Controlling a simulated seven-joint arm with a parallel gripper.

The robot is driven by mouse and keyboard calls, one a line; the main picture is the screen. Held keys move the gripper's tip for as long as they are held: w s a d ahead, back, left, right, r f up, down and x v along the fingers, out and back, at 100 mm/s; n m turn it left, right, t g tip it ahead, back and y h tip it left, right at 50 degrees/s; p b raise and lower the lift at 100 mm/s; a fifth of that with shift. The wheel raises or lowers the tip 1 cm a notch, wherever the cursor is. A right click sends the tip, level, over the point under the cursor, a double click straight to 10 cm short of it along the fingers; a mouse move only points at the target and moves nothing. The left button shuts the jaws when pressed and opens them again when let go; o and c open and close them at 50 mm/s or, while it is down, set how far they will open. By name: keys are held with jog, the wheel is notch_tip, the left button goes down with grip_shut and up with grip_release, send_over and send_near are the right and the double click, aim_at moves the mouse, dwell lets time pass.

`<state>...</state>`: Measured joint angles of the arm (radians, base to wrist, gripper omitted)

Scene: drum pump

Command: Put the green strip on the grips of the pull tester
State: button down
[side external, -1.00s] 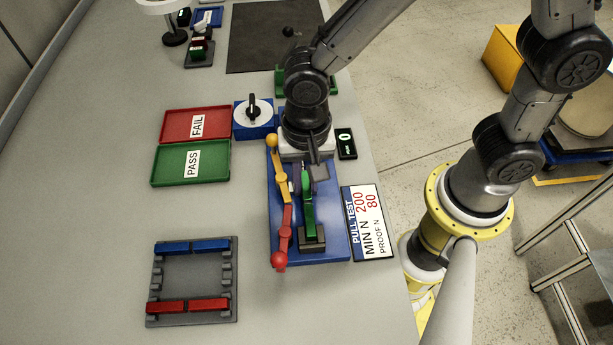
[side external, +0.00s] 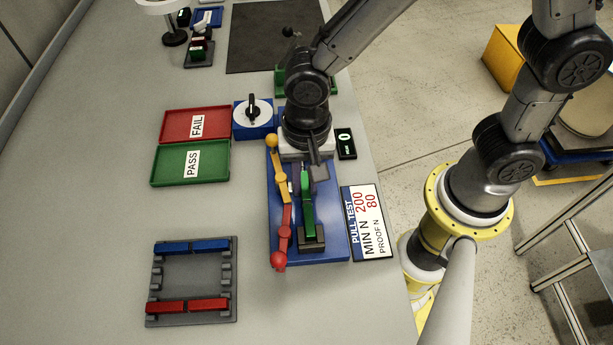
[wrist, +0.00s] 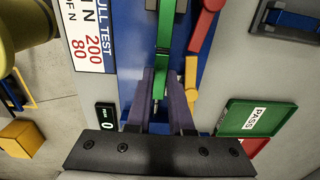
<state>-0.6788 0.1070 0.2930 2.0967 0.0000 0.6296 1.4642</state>
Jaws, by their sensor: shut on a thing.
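The green strip (side external: 307,201) is over the blue base of the pull tester (side external: 338,243), lined up along the dark front grip block (side external: 311,239). In the wrist view the strip (wrist: 163,37) runs lengthwise away from my gripper. My gripper (wrist: 159,94) is shut on the near end of the strip. In the side view my gripper (side external: 311,172) is over the rear part of the tester, and my wrist hides the rear grip. Whether the strip rests in the grips or hovers just above them I cannot tell.
Yellow (side external: 281,180) and red (side external: 285,230) levers lie close left of the strip. A PULL TEST sign (side external: 367,222) stands right. Green PASS (side external: 168,164) and red FAIL (side external: 175,122) trays and a rack (side external: 192,282) with blue and red strips are left. Bare table lies between.

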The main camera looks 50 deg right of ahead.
aim_at(305, 185)
jog(key=shift+s+d+f, duration=0.1)
jog(key=shift+s+f, duration=0.05)
jog(key=shift+f, duration=0.35)
jog(key=shift+s+d+f, duration=0.1)
jog(key=shift+f, duration=0.35)
jog(key=c, duration=0.7)
grip_release()
jog(key=shift+c, duration=1)
jog(key=shift+o, duration=0.7)
jog(key=shift+w+a+r, duration=0.1)
jog(key=shift+r, duration=1.1)
jog(key=shift+w+a+r, duration=0.1)
jog(key=shift+r, duration=2.9)
